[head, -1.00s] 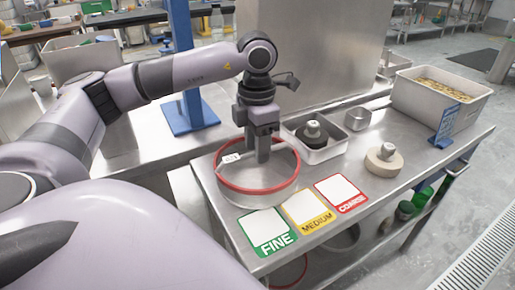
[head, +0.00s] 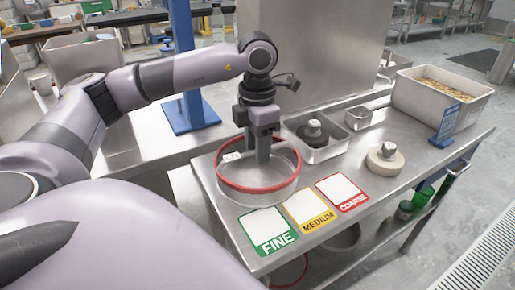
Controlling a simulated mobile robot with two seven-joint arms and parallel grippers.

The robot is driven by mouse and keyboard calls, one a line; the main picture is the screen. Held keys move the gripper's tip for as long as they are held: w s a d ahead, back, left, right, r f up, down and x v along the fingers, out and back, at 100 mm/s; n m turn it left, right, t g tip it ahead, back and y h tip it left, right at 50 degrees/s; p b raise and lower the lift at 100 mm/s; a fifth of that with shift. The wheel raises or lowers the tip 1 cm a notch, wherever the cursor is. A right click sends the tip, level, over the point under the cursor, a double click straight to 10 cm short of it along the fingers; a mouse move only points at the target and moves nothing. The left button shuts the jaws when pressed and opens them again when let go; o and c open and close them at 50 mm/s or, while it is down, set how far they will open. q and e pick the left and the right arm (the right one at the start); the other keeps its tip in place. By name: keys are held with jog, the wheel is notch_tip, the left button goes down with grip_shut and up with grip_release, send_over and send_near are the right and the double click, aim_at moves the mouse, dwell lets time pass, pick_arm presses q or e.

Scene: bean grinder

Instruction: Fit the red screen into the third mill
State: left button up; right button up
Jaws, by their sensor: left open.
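The red screen (head: 257,189) is a round sieve with a red rim and a pale wall, at the left end of the steel bench. My left gripper (head: 262,156) points down over the screen, with its fingertips near or within the far part of the rim. The gripper is open and its fingers hide a little of the far rim. I cannot tell whether a finger touches the rim. A white label shows on the inner wall at the left. I cannot make out a third mill in this view. My right gripper is not in view.
Green FINE (head: 267,231), yellow MEDIUM (head: 309,209) and red COARSE (head: 342,192) cards lie along the front. Behind stand a steel tray (head: 322,154) with a dark knobbed piece, a pale disc (head: 384,161), a bean bin (head: 443,98) and a blue sign (head: 446,123).

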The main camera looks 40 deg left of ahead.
pick_arm(q)
grip_shut()
dwell(1.3)
